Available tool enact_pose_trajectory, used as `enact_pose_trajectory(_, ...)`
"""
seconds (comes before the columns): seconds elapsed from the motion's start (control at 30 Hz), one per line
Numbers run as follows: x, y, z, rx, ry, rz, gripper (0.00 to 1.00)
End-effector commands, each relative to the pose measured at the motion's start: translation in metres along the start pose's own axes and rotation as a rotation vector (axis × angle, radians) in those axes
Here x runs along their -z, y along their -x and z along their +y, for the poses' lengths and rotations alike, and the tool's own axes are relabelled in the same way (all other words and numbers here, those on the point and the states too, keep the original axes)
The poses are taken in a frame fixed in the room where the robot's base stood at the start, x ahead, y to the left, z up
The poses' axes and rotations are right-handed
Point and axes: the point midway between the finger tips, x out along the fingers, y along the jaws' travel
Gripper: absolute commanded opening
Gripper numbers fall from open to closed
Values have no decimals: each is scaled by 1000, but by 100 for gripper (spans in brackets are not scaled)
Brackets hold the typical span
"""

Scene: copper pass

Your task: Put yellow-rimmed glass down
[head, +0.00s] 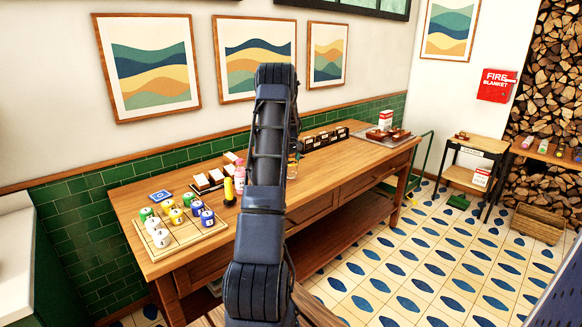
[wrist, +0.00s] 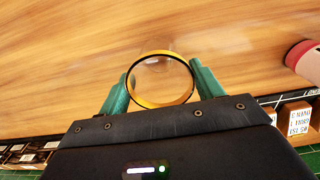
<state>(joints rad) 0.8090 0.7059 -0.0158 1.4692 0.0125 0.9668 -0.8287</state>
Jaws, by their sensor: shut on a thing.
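The yellow-rimmed glass (wrist: 161,80) is in the wrist view, seen from above into its round mouth. My gripper (wrist: 158,77) is shut on it, with one teal finger on each side. Wooden tabletop shows behind and through the glass. I cannot tell whether its base touches the wood. In the head view my arm covers most of the gripper and glass, over the long wooden table (head: 330,165).
In the head view a board (head: 178,245) with several numbered pieces, a yellow bottle (head: 239,176) and small boxes stand left of my arm. Dark labelled boxes (head: 325,138) line the table's back right. A pink-and-white item (wrist: 303,60) is right of the glass in the wrist view.

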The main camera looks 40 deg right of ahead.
Motion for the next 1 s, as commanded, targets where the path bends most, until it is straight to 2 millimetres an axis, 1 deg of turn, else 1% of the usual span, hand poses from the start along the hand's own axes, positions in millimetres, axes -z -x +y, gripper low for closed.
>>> enact_pose_trajectory(0.03, 0, -8, 0, 1, 0, -1, 37)
enact_pose_trajectory(0.13, 0, -15, 0, 0, 0, 0, 37)
enact_pose_trajectory(0.5, 0, -18, 0, 0, 0, 0, 37)
enact_pose_trajectory(0.53, 0, -18, 0, 0, 0, 0, 70)
enact_pose_trajectory(0.6, 0, -18, 0, 0, 0, 0, 83)
enact_pose_trajectory(0.63, 0, -18, 0, 0, 0, 0, 87)
enact_pose_trajectory(0.9, 0, -18, 0, 0, 0, 0, 87)
enact_pose_trajectory(1.0, 0, -13, 0, 0, 0, 0, 87)
